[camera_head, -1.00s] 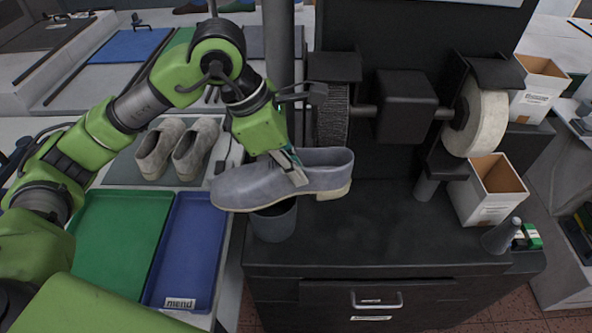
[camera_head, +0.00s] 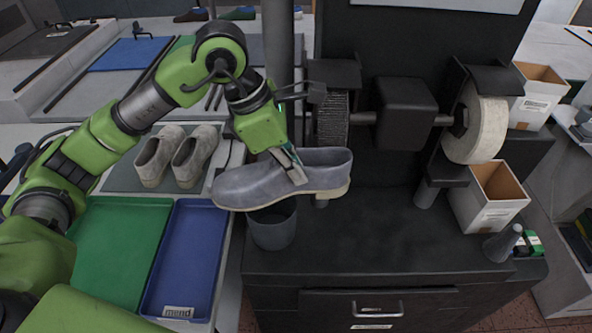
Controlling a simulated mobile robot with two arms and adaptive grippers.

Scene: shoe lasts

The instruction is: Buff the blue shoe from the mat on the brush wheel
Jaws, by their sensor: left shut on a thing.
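The blue shoe (camera_head: 250,186) is a grey-blue slip-on shape with a pale sole, held in the air with its toe to the left and its heel to the right. My left gripper (camera_head: 293,166) is shut on its middle. The dark brush wheel (camera_head: 332,121) is on the left end of the machine's shaft, just behind and above the shoe's heel end. I cannot tell whether the shoe touches it. A pair of grey shoes (camera_head: 176,154) stands on a grey mat (camera_head: 120,180) at the left. My right gripper does not show.
A pale wheel (camera_head: 477,122) is on the shaft's right end. A dark cup (camera_head: 273,226) stands under the shoe. A green tray (camera_head: 118,245) and a blue tray (camera_head: 186,262) lie left. Open boxes (camera_head: 490,195) and a grey cone (camera_head: 502,243) stand right. The bench top (camera_head: 370,235) is clear in front.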

